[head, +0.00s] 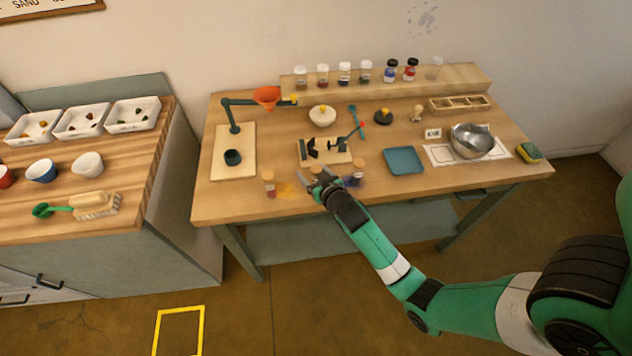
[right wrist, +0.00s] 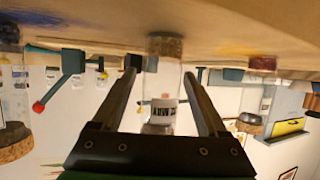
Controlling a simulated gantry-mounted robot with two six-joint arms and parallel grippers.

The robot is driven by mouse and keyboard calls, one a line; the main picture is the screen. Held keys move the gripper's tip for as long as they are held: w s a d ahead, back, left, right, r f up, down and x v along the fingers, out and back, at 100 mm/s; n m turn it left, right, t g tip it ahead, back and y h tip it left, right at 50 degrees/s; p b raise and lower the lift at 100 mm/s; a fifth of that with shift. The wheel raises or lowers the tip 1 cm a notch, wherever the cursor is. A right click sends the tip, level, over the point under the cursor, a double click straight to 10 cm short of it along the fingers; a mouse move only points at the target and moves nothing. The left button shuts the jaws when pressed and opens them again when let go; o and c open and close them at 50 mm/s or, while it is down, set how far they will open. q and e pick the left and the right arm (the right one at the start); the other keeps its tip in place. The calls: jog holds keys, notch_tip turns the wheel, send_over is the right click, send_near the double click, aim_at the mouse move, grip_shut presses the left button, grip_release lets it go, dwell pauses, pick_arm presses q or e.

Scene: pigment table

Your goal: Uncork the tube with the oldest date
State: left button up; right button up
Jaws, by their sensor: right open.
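Three small corked glass tubes stand near the front edge of the table: a left tube (head: 269,185), a middle tube (head: 315,171) and a right tube (head: 359,171). My right gripper (head: 315,181) is open at the middle tube. In the right wrist view, which is upside down, the middle tube (right wrist: 164,85) stands between the open fingers, with brown powder and a white label too small to read surely. Its cork is hidden behind the gripper body. Another tube (right wrist: 13,125) with its cork shows at the left, and one (right wrist: 250,105) at the right. My left gripper is out of view.
A small stand with black clamps (head: 325,152) is just behind the tubes. A blue tray (head: 404,160) and a metal bowl (head: 472,141) lie to the right. An orange funnel on a stand (head: 266,96) is at the left. Yellow and blue powder spots lie beside the tubes.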

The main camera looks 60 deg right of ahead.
aim_at(313, 166)
grip_shut()
dwell(0.3)
notch_tip(313, 166, up, 4)
jog(key=shift+a+p, duration=0.1)
jog(key=shift+p, duration=1)
jog(key=a+r, duration=0.1)
jog(key=s+a+r+p, duration=0.1)
jog(key=r, duration=0.1)
jog(key=s+a+r+p, duration=0.1)
jog(key=shift+s+r, duration=0.25)
jog(key=w+a+p+v, duration=0.1)
jog(key=p+v, duration=0.4)
jog(key=v, duration=0.6)
jog(key=shift+r, duration=0.25)
jog(key=shift+w, duration=0.1)
